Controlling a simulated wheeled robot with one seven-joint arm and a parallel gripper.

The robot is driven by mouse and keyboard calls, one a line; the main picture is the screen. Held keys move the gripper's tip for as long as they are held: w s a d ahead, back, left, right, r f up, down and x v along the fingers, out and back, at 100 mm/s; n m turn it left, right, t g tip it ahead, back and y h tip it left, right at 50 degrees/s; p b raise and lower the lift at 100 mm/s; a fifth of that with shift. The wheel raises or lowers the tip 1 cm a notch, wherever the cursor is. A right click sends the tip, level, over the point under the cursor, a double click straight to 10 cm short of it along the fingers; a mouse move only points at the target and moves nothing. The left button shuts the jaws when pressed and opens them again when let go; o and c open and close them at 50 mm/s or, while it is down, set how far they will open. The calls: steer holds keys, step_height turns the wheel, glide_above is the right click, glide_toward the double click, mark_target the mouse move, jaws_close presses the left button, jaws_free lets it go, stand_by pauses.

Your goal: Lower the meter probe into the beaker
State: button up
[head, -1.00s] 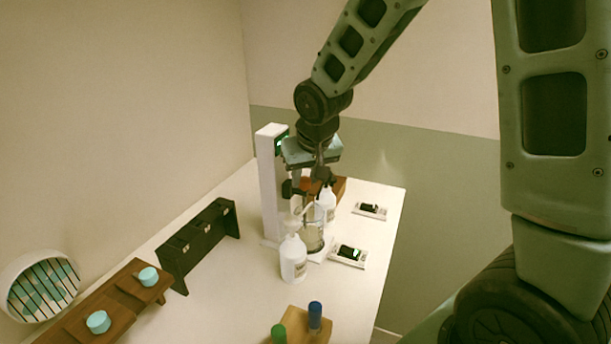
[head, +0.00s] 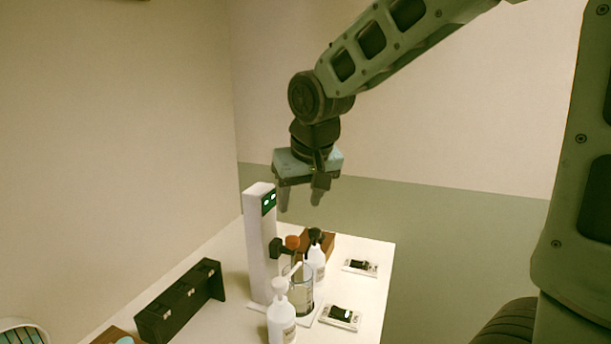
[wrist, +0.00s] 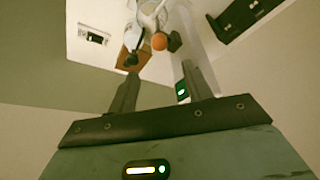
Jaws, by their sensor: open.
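The meter is a white upright post (head: 260,250) with a green-lit display and a dark side arm (head: 279,247). The probe's orange cap (head: 292,242) is beside that arm, above the clear glass beaker (head: 302,297). Its pale lower part reaches down at the beaker's mouth; how deep its tip sits I cannot tell. My gripper (head: 300,204) is above the orange cap, apart from it, with fingers spread and nothing between them. In the wrist view the orange cap (wrist: 159,41) shows beyond the open fingers (wrist: 158,74).
A white spray bottle with a dark top (head: 317,263) stands behind the beaker, and a white bottle (head: 281,318) in front. Two small devices with dark screens (head: 340,316) (head: 360,267) lie at right. A dark rack (head: 180,303) stands at left. The air around my gripper is clear.

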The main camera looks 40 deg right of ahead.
mark_target(290, 237)
steer(key=v, duration=0.6)
steer(key=shift+r, duration=0.1)
steer(key=c, duration=0.7)
steer(key=shift+w+r+n+p, duration=0.2)
steer(key=shift+n+p, duration=0.2)
steer(key=shift+p, duration=0.15)
jaws_close()
steer(key=w+d+n+g+y+p, duration=0.2)
steer(key=w+d+n+y+p, duration=0.15)
steer(key=n+p, duration=0.55)
steer(key=shift+m+h, duration=0.4)
steer(key=shift+h, duration=0.05)
steer(key=p+x, duration=0.1)
steer(key=x, duration=0.6)
steer(key=p+x, duration=0.1)
steer(key=x, duration=0.7)
steer(key=shift+s+d+p, duration=0.15)
steer(key=shift+s+p, duration=0.1)
steer(key=shift+p, duration=0.1)
